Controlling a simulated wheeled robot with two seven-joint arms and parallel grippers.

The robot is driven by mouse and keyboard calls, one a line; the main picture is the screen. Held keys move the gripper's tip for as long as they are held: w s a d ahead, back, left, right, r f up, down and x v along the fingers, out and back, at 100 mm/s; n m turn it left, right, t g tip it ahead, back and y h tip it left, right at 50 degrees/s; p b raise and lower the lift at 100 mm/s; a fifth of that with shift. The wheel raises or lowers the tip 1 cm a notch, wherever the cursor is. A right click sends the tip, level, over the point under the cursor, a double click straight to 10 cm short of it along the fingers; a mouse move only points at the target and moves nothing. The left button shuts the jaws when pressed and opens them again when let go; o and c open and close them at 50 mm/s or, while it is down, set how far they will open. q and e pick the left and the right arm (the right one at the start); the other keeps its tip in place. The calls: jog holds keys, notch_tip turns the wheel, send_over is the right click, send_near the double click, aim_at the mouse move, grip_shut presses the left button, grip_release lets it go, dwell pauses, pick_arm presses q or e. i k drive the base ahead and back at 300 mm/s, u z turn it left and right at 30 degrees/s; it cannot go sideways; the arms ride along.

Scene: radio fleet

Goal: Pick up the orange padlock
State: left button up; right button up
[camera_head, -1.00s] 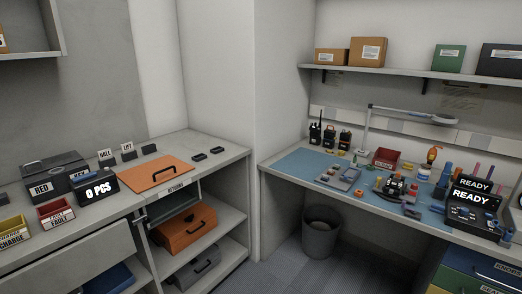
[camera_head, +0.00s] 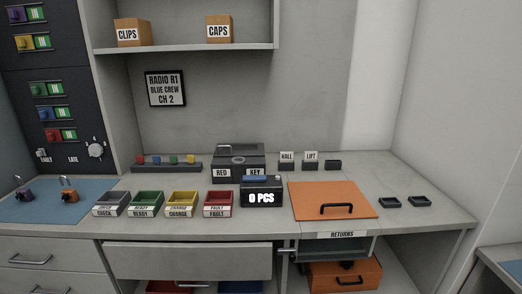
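The orange padlock (camera_head: 69,195) stands on a blue mat (camera_head: 95,209) at the left end of the counter, its shackle pointing up. Neither of my grippers is in view, and nothing touches the orange padlock.
Grey, green, yellow and red bins (camera_head: 218,204) stand right of the mat, then a "0 PCS" display (camera_head: 262,198) and an orange lid with a handle (camera_head: 330,205). A drawer (camera_head: 188,261) below juts forward. A dark panel (camera_head: 55,95) rises behind the mat.

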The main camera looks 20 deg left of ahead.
aim_at(73, 194)
jog(key=u, duration=0.75)
jog(key=i, duration=0.9)
jog(key=u, duration=0.5)
